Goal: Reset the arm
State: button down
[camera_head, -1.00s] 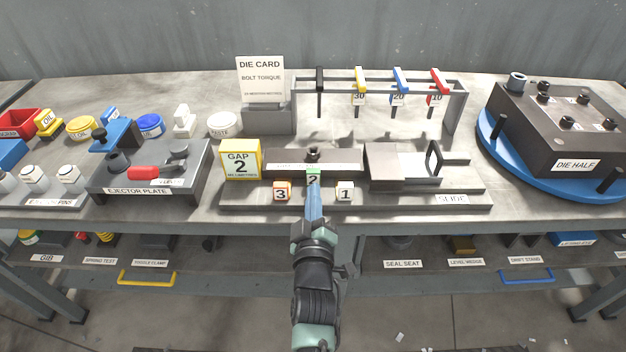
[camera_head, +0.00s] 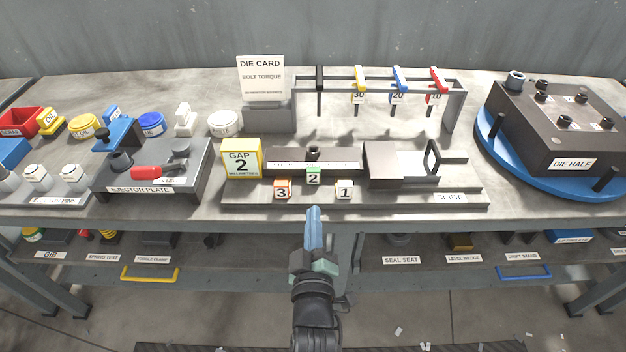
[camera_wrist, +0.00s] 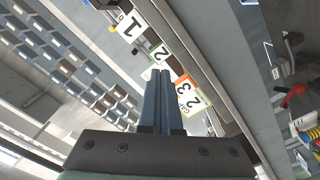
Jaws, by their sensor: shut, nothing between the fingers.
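My gripper (camera_head: 314,212) is shut and empty, with blue fingers, in front of the bench's front edge at the middle. Its fingers also show in the wrist view (camera_wrist: 158,72). Just beyond it, on the slide fixture (camera_head: 270,201), stand three numbered blocks: orange-topped 3 (camera_head: 282,189), green-topped 2 (camera_head: 313,177) and a pale 1 (camera_head: 344,190). The green 2 block stands a little behind the other two. My gripper is apart from all of them. The blocks also appear in the wrist view, with the 2 block (camera_wrist: 160,55) past the fingertips.
A yellow gap card (camera_head: 241,159) stands at the fixture's left. The ejector plate (camera_head: 190,177) is farther left, the die half (camera_head: 560,130) on a blue turntable at right. A rack with coloured hanging tools (camera_head: 458,87) stands behind. A lower shelf (camera_head: 230,277) runs beneath.

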dwell(0.3)
notch_tip(320, 180, up, 30)
jog(key=w+f+m+t, duration=0.1)
jog(key=w+m+t, duration=0.1)
jog(key=m+t, duration=0.15)
jog(key=s+r+m+t, duration=0.3)
jog(key=s+r, duration=0.5)
jog(key=r, duration=0.4)
jog(key=s+r+m+t, duration=0.25)
jog(key=s+r, duration=0.55)
jog(key=r, duration=0.5)
notch_tip(320, 180, up, 14)
jog(key=s+p, duration=0.1)
jog(key=p, duration=1.3)
jog(key=shift+r, duration=0.25)
